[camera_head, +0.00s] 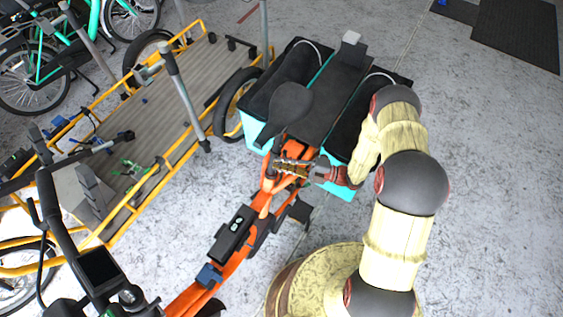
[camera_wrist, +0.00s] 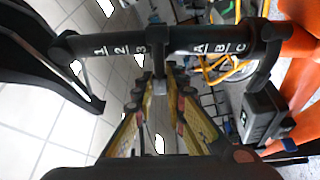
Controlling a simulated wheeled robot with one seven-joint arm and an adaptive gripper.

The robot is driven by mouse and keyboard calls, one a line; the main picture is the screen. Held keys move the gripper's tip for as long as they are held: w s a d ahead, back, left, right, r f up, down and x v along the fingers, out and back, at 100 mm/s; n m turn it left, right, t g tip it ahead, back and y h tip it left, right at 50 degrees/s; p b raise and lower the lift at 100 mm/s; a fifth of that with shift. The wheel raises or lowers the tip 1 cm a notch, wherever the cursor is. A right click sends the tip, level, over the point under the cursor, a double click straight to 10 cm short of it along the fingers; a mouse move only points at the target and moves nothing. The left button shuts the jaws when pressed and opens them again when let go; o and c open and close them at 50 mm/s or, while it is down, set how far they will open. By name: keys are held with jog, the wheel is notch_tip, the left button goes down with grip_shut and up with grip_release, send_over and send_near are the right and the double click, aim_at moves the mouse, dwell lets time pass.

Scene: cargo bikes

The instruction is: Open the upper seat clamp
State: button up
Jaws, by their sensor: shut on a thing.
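The orange cargo bike's black saddle (camera_head: 291,103) is in the head view, with its post going down to the orange frame (camera_head: 268,185). In the wrist view the black seat post (camera_wrist: 105,48) crosses the picture, marked 1 2 3 on one side and A B C on the other. The upper seat clamp (camera_wrist: 159,50) sits between the two sets of marks, with a small lever below it. My gripper (camera_head: 280,167) is at the post; in the wrist view its yellow fingers (camera_wrist: 160,90) close around that lever. The fingers hide much of the lever.
Teal cargo boxes with black lids (camera_head: 335,95) stand just behind the saddle. A black box (camera_head: 234,233) sits on the orange frame. A yellow-railed cargo bike (camera_head: 150,110) stands at the left. The grey floor (camera_head: 490,180) at the right is clear.

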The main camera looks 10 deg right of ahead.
grip_shut()
dwell(0.3)
jog(key=n+g+b, duration=0.1)
jog(key=n+g, duration=0.1)
jog(key=d+n+g+y+b, duration=0.1)
jog(key=g, duration=0.2)
jog(key=d+n+g+y+b, duration=0.1)
jog(key=n+g, duration=0.1)
jog(key=shift+s+d+f+n+g, duration=0.2)
jog(key=shift+f+n+g, duration=0.1)
jog(key=shift+g, duration=0.1)
jog(key=o, duration=0.6)
grip_release()
